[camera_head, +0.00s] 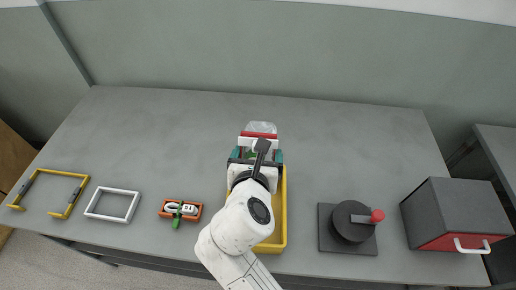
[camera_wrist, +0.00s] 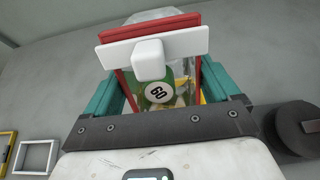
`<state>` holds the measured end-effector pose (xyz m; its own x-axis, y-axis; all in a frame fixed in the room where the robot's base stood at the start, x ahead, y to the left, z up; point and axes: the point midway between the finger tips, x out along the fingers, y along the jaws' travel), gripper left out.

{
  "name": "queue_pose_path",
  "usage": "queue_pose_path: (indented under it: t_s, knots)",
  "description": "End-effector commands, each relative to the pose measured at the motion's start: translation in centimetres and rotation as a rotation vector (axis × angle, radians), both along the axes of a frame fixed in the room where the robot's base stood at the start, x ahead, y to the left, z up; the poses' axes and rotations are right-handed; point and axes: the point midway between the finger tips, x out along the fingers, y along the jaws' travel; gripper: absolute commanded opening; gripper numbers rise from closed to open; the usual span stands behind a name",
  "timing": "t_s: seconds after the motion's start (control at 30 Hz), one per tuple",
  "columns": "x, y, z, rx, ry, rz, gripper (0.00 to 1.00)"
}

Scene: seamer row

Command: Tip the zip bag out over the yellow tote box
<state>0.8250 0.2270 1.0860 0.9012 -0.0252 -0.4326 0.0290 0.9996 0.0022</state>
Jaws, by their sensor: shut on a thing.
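The zip bag (camera_head: 261,128) is clear, with a red strip and a white slider piece. In the wrist view the bag (camera_wrist: 188,68) shows the red strip and white piece near the camera, and a green item with a white numbered disc (camera_wrist: 158,92) inside. My gripper (camera_head: 256,156) is shut on the bag, its teal fingers on both sides in the wrist view (camera_wrist: 165,88). The yellow tote box (camera_head: 284,215) lies below my arm, which hides most of it. The bag appears around the tote's far end; its height above it is unclear.
An orange tray (camera_head: 165,213) with small items, a white frame (camera_head: 91,207) and a yellow frame with grey grips (camera_head: 72,175) lie left. Right are a dark round device with a red knob (camera_head: 349,222) and a grey box with a red front (camera_head: 450,210). The back of the table is clear.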

Motion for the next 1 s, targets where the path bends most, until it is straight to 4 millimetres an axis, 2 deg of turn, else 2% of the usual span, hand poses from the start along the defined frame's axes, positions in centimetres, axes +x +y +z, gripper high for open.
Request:
queue_pose_path:
  t_s: [0.43,1.0]
  knots:
    - [-2.3,0.1,0.4,-0.015,-0.331,0.004,0.58]
    - [-3.1,0.2,0.4,-0.014,-0.474,0.003,0.58]
